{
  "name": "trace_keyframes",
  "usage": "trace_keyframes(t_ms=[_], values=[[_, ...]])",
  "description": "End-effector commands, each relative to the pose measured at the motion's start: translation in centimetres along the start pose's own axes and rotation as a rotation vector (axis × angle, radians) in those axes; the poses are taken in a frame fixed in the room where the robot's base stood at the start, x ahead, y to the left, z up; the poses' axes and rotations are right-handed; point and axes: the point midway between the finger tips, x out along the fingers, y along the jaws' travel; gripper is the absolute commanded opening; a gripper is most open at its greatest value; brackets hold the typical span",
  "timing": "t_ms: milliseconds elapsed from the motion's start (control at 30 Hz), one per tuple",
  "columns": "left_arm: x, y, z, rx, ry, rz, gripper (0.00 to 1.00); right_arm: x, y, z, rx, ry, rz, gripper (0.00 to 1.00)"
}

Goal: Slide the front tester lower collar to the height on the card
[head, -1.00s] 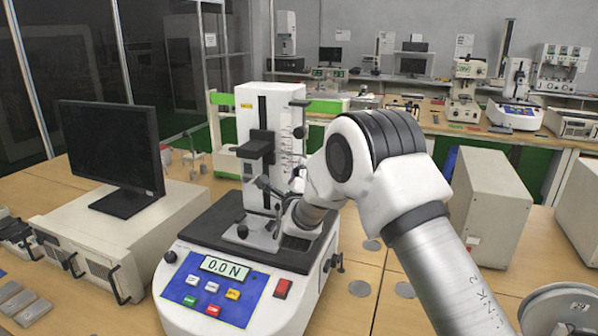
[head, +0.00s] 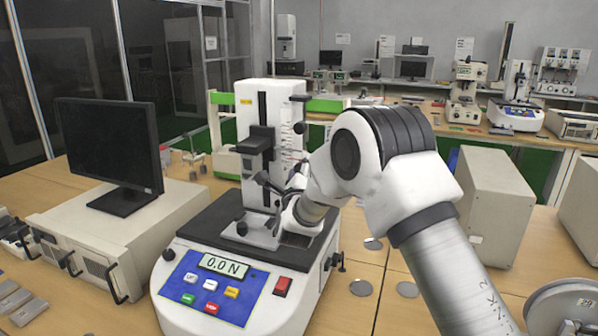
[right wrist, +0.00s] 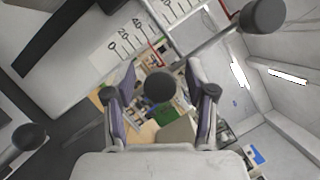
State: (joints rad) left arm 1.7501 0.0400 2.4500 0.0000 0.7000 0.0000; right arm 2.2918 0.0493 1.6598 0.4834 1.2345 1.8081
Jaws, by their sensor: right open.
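The front tester (head: 207,230) is a white machine with a dark top plate, a display reading 0.0 N and an upright white column (head: 282,103). A black knob (head: 299,128) shows at the column's right side. My right gripper (head: 268,187) is low in front of the column, partly hidden by its own wrist. In the right wrist view its two fingers (right wrist: 161,108) are open, with a round black knob (right wrist: 160,87) in line between them; contact cannot be told. This may be the lower collar's knob. Another black knob (right wrist: 265,17) is at upper right. I cannot identify the card.
A printed scale (right wrist: 128,40) with red marks runs along the column. A monitor (head: 108,150) on a beige case (head: 120,235) stands at left. A grey-beige box (head: 490,205) and a reel (head: 565,308) are at right.

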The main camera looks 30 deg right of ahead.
Motion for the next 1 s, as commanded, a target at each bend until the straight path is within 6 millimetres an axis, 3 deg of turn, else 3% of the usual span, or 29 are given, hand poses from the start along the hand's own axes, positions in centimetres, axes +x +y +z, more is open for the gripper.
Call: trace_keyframes(t_ms=[167,533,700,1000], values=[[0.0,0.0,0.0,0.000,0.000,0.000,0.40,-2.0,0.1,0.1,-0.001,-0.001,0.003,0.56],[0.0,0.0,0.0,0.000,0.000,0.000,0.40,-10.7,0.1,0.1,-0.003,-0.003,0.003,0.56],[0.0,0.0,0.0,0.000,0.000,0.000,0.40,-11.9,0.0,0.1,0.000,-0.001,0.000,0.56],[0.0,0.0,0.0,0.000,0.000,0.000,0.40,-11.9,0.0,0.0,0.000,-0.001,0.000,0.56]])
